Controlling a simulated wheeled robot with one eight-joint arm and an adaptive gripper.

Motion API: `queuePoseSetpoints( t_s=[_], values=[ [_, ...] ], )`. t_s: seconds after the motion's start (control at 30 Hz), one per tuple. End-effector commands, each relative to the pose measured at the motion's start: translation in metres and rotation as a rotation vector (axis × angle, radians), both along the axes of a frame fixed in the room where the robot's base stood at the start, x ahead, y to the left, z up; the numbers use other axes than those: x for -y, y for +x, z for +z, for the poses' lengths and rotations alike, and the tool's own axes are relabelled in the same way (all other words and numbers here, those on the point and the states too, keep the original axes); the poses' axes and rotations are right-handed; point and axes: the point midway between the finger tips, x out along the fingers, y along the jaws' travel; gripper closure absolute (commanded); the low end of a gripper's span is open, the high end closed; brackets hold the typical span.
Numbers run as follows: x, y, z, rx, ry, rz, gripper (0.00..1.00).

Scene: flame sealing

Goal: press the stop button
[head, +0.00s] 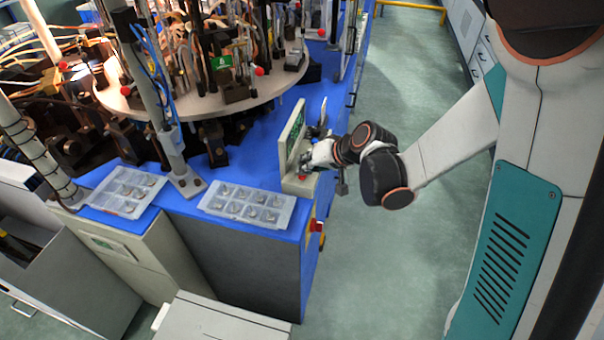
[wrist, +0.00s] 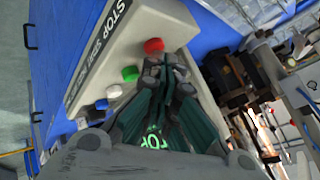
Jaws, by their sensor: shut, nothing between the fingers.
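The control box (wrist: 150,22) is pale, with a label strip reading STOP and START (wrist: 97,50). The red button (wrist: 153,45) is at the STOP end of its row. A green button (wrist: 130,73) and a white button (wrist: 113,91) follow along the row. My gripper (wrist: 168,68) is shut and empty, its fingertips close to the red button; whether they touch it I cannot tell. In the head view, my gripper (head: 308,160) is at the control box (head: 290,135) on the blue bench's right edge and hides part of it.
The blue bench (head: 232,170) carries a round machine table (head: 200,105) with many tubes and hoses. Two clear trays of small parts (head: 250,206) lie on the bench. A red knob (head: 316,226) sits on the bench's side. The green floor (head: 400,255) to the right is clear.

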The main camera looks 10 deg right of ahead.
Motion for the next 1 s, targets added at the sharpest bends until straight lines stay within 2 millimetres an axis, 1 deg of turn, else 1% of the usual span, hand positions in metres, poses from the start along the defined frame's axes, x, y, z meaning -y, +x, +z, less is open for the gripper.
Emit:
queuePoseSetpoints(
  t_s=[0.17, 0.4, 0.83, 1.0],
  values=[
    [0.000, 0.000, 0.005, 0.000, 0.000, 0.000, 1.00],
    [0.000, 0.000, 0.018, 0.000, 0.000, 0.000, 1.00],
    [0.000, 0.000, 0.020, 0.000, 0.000, 0.000, 1.00],
    [0.000, 0.000, 0.032, 0.000, 0.000, 0.000, 1.00]
  ],
)
